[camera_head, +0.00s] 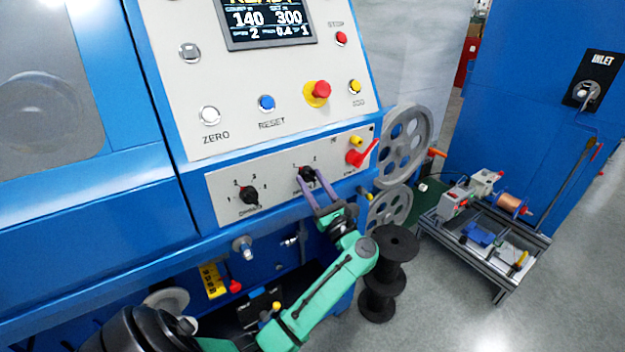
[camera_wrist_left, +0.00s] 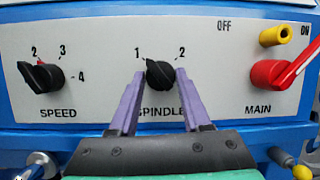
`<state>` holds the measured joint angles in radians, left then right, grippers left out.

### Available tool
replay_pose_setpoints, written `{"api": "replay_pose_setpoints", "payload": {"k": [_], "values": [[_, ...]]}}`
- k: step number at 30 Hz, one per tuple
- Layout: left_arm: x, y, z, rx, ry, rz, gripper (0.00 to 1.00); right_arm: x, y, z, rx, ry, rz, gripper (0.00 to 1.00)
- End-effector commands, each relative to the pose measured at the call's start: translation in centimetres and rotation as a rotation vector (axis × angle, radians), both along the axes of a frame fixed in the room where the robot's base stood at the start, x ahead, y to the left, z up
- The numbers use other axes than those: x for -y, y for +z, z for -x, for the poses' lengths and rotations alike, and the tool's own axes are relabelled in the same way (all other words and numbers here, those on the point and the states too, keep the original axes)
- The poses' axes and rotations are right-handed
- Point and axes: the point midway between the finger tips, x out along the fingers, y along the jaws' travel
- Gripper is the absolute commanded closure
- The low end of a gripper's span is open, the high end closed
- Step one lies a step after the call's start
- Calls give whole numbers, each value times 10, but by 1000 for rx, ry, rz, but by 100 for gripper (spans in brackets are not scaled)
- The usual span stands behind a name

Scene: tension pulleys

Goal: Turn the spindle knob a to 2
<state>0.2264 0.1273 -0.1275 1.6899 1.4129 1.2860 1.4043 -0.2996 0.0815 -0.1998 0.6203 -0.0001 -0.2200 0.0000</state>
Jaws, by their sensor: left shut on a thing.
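The spindle knob (camera_head: 307,173) is a small black rotary knob on the lower grey panel. In the left wrist view the spindle knob (camera_wrist_left: 160,74) sits above the label SPINDLE, between the marks 1 and 2. Its tip appears to point up-left, toward 1. My left gripper (camera_head: 310,179) reaches up to the panel with its purple fingers on both sides of the knob, shut on it. The fingers of this gripper (camera_wrist_left: 159,80) also flank the knob in the wrist view. My right gripper is not in view.
The black speed knob (camera_wrist_left: 42,76) is to the left, the red main switch (camera_wrist_left: 272,75) to the right beside a yellow peg (camera_wrist_left: 275,36). A red emergency button (camera_head: 321,89) is above. A black spool (camera_head: 385,270) stands below right.

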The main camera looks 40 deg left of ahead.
Motion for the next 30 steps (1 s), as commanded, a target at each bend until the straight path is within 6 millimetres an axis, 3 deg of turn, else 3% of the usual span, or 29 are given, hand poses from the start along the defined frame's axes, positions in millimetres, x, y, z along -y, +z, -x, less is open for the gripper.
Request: {"api": "replay_pose_setpoints", "payload": {"k": [14,30], "values": [[0,7,4,-402,-1,-115,100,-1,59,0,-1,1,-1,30],[-1,13,6,-894,-2,-263,100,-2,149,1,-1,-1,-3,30]]}}
